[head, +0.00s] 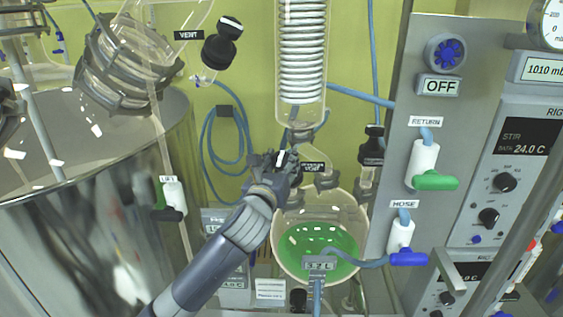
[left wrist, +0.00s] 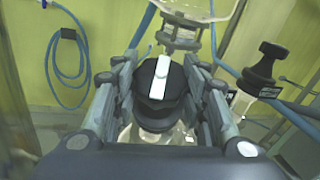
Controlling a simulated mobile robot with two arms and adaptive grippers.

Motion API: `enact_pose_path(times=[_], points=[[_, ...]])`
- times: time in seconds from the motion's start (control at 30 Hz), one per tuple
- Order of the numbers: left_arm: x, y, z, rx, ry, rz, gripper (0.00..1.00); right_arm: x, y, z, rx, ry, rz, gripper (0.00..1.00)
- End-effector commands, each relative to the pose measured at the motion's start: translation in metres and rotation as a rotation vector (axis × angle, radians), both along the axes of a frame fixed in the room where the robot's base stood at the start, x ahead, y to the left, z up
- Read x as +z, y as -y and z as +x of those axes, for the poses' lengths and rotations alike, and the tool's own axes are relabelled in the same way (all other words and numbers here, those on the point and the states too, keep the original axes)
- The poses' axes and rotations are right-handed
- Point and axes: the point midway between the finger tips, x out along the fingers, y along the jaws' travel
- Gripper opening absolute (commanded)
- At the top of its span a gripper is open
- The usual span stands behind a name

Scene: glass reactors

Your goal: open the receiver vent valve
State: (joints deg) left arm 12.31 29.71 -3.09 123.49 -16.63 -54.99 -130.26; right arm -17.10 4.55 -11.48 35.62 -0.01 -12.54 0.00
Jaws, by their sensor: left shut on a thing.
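The receiver vent valve is a black knob with a white bar on top, and it shows between the fingers in the left wrist view (left wrist: 158,92). In that view the white bar runs nearly up and down the picture. My left gripper (head: 278,163) is shut on this knob, with fingers on both sides. In the head view the gripper hides most of the knob. The round glass receiver (head: 281,225) with green liquid hangs below. My right gripper is not in view.
A glass condenser coil (head: 302,50) stands above the receiver. Another black vent knob (head: 222,43) is at upper left and a black-capped valve (head: 371,150) is to the right. A grey panel (head: 400,100) with green and blue handles bounds the right; a steel vessel (head: 90,200) fills the left.

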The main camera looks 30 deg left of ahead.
Motion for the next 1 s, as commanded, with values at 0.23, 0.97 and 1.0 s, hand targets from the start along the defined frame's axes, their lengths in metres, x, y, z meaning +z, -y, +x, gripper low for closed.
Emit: enact_pose_path(times=[0.23, 0.97, 1.0], points=[[0.003, 0.001, 0.001, 0.057, 0.002, -0.042, 0.16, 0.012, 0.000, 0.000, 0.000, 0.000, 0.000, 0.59], [0.003, 0.003, 0.003, 0.585, 0.035, -0.397, 0.16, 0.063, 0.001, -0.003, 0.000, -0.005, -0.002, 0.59], [0.003, 0.003, 0.003, 0.617, 0.036, -0.418, 0.16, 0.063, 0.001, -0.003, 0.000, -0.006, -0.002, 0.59]])
